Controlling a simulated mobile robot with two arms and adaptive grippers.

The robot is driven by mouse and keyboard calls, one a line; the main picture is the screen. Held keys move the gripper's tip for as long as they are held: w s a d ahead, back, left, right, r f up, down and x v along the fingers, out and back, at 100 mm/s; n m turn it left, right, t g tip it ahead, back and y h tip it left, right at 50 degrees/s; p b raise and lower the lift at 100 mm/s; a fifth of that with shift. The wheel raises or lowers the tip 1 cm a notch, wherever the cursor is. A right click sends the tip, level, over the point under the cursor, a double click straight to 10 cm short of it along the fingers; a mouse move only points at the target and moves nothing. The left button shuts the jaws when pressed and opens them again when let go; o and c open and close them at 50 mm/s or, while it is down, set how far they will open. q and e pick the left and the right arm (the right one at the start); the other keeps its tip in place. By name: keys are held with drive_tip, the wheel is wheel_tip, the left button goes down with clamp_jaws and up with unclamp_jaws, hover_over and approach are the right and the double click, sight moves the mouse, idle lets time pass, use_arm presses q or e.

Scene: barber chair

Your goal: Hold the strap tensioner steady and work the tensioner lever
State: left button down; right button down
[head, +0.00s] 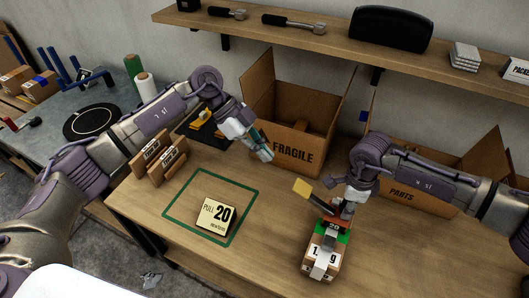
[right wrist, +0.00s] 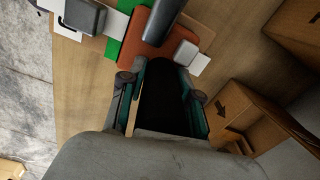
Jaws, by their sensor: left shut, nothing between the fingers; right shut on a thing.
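The strap tensioner (head: 338,224) is an orange-brown body on a green patch, on top of a small strapped carton (head: 309,256) on the table. Its lever (head: 302,188) has a yellow end and sticks out up and to the left. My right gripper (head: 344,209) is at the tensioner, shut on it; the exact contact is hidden. In the right wrist view the orange-brown tensioner body (right wrist: 133,52) lies just beyond my right fingers (right wrist: 162,82). My left gripper (head: 265,154) is shut and empty, above the table, up and left of the lever and apart from it.
A "PULL 20 newtons" sign (head: 215,217) lies inside a green square outline. An open "FRAGILE" box (head: 300,135) stands behind my left gripper, and a "PARTS" box (head: 410,195) stands behind my right arm. The front table is partly clear.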

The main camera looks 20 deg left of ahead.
drive_tip(key=shift+s+f, duration=0.1)
drive_tip(key=shift+f, duration=0.1)
idle(0.7)
drive_tip(key=c, duration=0.7)
unclamp_jaws()
drive_tip(key=shift+c, duration=0.2)
drive_tip(key=shift+r, duration=0.15)
wheel_tip(320, 180, up, 12)
drive_tip(key=shift+f, duration=0.1)
